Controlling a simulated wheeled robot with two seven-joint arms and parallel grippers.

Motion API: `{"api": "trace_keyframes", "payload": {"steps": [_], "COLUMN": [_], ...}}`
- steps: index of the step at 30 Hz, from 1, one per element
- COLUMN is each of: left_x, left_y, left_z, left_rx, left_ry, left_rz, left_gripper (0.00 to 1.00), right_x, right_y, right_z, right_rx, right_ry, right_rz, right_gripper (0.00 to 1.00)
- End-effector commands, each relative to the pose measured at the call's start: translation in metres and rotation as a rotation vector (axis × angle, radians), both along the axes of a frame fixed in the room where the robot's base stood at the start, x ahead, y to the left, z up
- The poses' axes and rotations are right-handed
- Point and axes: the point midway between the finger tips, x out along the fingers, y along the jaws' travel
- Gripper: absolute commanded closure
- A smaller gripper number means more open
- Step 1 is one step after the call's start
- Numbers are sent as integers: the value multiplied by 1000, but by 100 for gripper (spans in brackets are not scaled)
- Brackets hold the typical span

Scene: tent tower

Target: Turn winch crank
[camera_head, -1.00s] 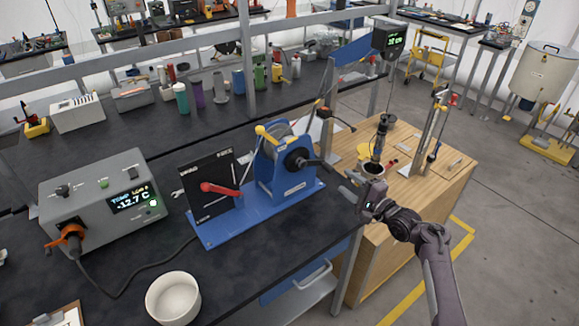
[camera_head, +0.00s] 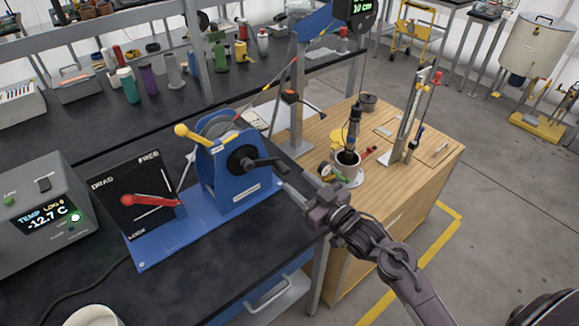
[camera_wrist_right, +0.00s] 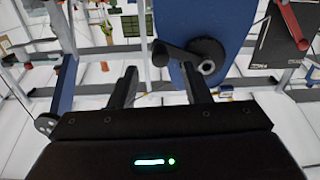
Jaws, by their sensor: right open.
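The blue winch (camera_head: 232,178) stands on a blue base plate on the black bench, its cable drum at the back. Its black crank (camera_head: 262,163) points to the right from the hub. My right gripper (camera_head: 300,184) is open and empty, just right of and slightly below the crank's free end in the head view. In the right wrist view, the crank's handle (camera_wrist_right: 160,53) shows ahead of the gap between the two open fingers (camera_wrist_right: 162,88), apart from them as far as I can tell. My left gripper is not in view.
A black panel marked DRAG and FREE with a red lever (camera_head: 150,201) sits left of the winch. A grey temperature box (camera_head: 45,205) stands further left.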

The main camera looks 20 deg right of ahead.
Motion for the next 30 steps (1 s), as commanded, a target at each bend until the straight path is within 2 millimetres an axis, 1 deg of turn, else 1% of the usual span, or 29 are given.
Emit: {"api": "trace_keyframes", "payload": {"steps": [1,4,7,10,16,18,22,23,30], "left_x": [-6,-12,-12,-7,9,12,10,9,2], "left_y": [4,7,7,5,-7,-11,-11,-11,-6], "left_z": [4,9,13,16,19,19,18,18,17], "left_rx": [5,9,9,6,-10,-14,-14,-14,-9], "left_ry": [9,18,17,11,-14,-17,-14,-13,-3], "left_rz": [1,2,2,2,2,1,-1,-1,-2], "left_gripper": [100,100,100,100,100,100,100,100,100], "right_x": [9,25,39,50,58,59,58,58,58], "right_y": [3,9,15,19,22,23,23,22,22], "right_z": [4,4,3,3,1,0,0,0,0], "right_rx": [3,2,3,2,1,1,1,1,1], "right_ry": [-2,-1,1,0,2,2,2,2,2], "right_rz": [0,0,0,0,0,0,0,0,0], "right_gripper": [56,56,56,56,56,56,56,59,91]}}
